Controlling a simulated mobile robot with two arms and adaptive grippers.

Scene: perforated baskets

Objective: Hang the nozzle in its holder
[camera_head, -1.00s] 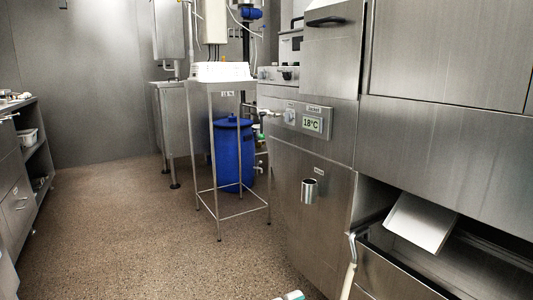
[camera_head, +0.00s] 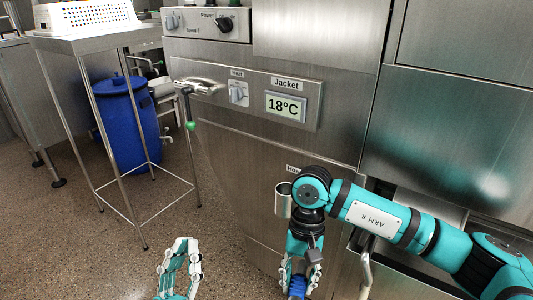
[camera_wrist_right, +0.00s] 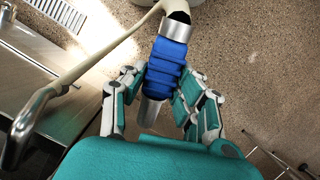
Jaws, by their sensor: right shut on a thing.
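The nozzle has a blue ribbed grip (camera_wrist_right: 168,65), a silver collar and a silver tip, with a cream hose (camera_wrist_right: 105,45) at the collar end. My right gripper (camera_wrist_right: 165,80) is shut around the blue grip. In the head view, the grip (camera_head: 298,286) shows at the bottom edge between the fingers of my right gripper (camera_head: 300,276). The holder, a short metal cup (camera_head: 283,200) on the steel front panel, is above and slightly left of it, partly hidden by my right arm. My left gripper (camera_head: 178,262) is raised at the bottom, apart from everything; its opening is unclear.
A steel frame stand (camera_head: 100,40) with a white perforated basket (camera_head: 88,15) is at left, a blue barrel (camera_head: 128,120) behind it.

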